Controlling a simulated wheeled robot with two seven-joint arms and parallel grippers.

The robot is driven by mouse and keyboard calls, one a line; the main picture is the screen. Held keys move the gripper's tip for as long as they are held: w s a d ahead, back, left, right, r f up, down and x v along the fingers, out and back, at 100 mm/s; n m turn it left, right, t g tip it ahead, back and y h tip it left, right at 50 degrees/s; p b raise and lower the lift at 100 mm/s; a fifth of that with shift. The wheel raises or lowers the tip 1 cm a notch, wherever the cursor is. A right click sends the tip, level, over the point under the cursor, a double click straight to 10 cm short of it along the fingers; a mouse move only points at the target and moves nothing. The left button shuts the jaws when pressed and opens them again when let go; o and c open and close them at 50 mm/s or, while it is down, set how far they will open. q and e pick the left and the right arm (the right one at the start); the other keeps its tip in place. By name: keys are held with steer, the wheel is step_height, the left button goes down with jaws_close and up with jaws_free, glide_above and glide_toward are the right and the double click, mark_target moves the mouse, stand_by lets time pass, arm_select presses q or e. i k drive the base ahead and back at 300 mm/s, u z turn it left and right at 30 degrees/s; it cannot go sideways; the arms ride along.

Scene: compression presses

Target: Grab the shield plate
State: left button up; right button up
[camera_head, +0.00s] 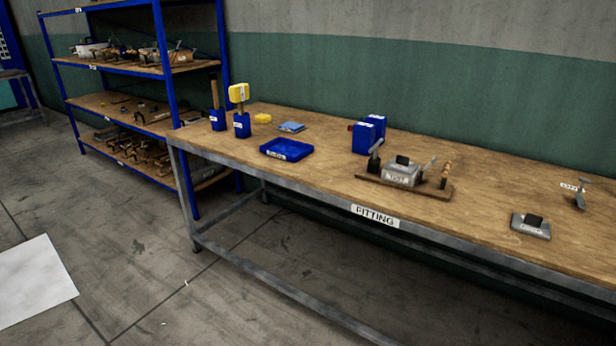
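I cannot tell for sure which thing is the shield plate, as most labels are too small to read. A small flat grey plate (530,228) with a dark block on top and a label on its front edge lies on the right part of the workbench (300,175). A larger grey block (402,173) with a dark handle and a label sits in a wooden fixture (404,189) with upright levers, near the bench's middle. Neither of my grippers is in view.
A blue tray (287,150), a blue box (368,136), a yellow-headed tool in a blue holder (242,125) and a grey tool (580,196) are on the bench. Loaded blue shelving (163,55) stands left. Bench space between fixture and grey plate is clear.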

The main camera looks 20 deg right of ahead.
mark_target(400, 164)
steer(key=u, duration=0.75)
steer(key=i, duration=0.65)
steer(key=z, duration=0.45)
steer(key=i, duration=1.35)
steer(key=z, duration=1.05)
